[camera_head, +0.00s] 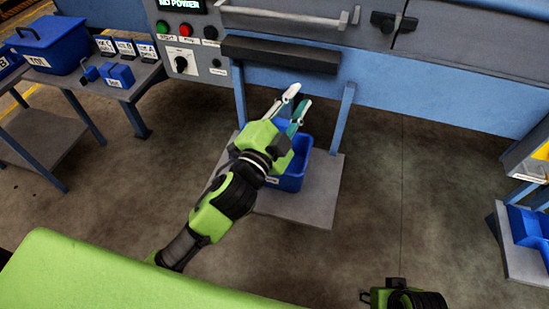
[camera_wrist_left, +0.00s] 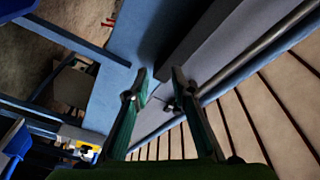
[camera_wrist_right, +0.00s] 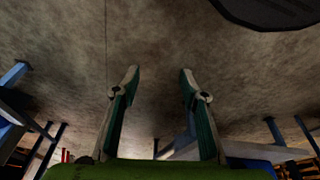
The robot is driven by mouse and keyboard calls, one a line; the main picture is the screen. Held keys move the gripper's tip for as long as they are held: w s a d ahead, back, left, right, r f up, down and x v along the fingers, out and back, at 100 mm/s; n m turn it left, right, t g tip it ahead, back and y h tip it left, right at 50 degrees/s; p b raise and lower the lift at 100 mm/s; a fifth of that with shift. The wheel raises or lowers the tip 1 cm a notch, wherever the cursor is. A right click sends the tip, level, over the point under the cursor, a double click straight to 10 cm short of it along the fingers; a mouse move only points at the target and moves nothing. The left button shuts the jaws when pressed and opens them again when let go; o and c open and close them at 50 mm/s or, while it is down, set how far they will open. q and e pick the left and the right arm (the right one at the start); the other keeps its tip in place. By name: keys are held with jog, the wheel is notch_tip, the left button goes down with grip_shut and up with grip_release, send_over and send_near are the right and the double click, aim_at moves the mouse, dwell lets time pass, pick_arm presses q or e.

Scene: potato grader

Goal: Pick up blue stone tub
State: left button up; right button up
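A blue tub (camera_head: 291,181) sits on a low grey shelf (camera_head: 318,205) under the machine, in the head view. My left gripper (camera_head: 296,103) and forearm hide much of it. The left gripper appears above the tub with its fingers pointing towards the machine. The left wrist view shows its two fingers (camera_wrist_left: 159,74) apart with nothing between them. My right gripper (camera_wrist_right: 160,71) is open and empty over bare floor in the right wrist view. In the head view only part of the right wrist shows at the bottom edge.
The machine's control panel (camera_head: 184,40) with buttons and a dark padded bar (camera_head: 280,54) are just beyond my left gripper. A bench (camera_head: 130,85) at left holds a lidded blue box (camera_head: 52,42) and small blue items. Another blue bin (camera_head: 528,229) stands at right. The middle floor is clear.

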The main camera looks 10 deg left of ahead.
pick_arm(q)
jog(key=s+d+r+m+g+h, duration=0.45)
jog(key=d+r+m+h, duration=0.65)
jog(key=d+m+h, duration=0.45)
jog(key=s+d+f+m+g, duration=0.2)
jog(key=s+d+m+g, duration=0.35)
jog(key=m+g, duration=0.5)
jog(key=m+g+y+b, duration=0.1)
jog(key=m+g+y, duration=0.2)
jog(key=m+y, duration=1.45)
send_over(265, 185)
notch_tip(265, 185, down, 22)
jog(key=n+y, duration=0.2)
jog(key=shift+w+r+n+y, duration=0.1)
jog(key=shift+n+y, duration=0.15)
jog(key=shift+y, duration=0.05)
pick_arm(e)
notch_tip(265, 185, down, 7)
pick_arm(q)
notch_tip(265, 185, down, 7)
jog(key=shift+a+f+b, duration=0.1)
jog(key=shift+b, duration=0.4)
jog(key=shift+f+b, duration=0.45)
jog(key=shift+f, duration=2.7)
pick_arm(e)
notch_tip(265, 185, up, 7)
jog(key=shift+f, duration=0.2)
